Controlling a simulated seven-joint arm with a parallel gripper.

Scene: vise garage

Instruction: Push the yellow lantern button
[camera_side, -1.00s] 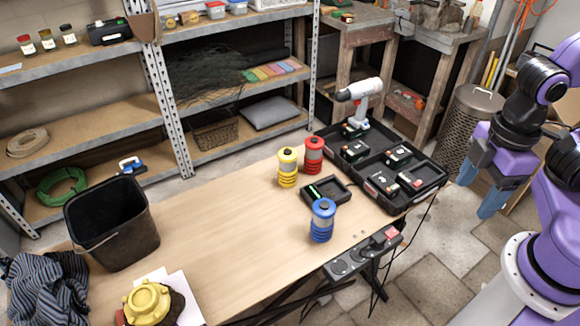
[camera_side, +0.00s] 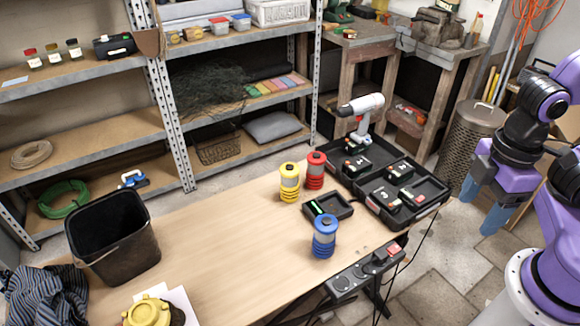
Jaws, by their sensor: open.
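The yellow lantern (camera_side: 289,183) stands upright on the wooden table, with a yellow top and a yellow ribbed base. The red lantern (camera_side: 315,171) stands just behind and to its right. The blue lantern (camera_side: 324,236) stands nearer the front edge of the table. My gripper (camera_side: 482,209) hangs at the right, off the table and well away from the lanterns. Its blue fingers point down, are apart and hold nothing.
A small black tray (camera_side: 345,209) lies between the lanterns. A large black tray (camera_side: 437,187) with batteries and a drill (camera_side: 362,112) is at the table's right end. A power strip (camera_side: 366,271) runs along the front edge. A black bucket (camera_side: 113,246) stands left. The middle of the table is clear.

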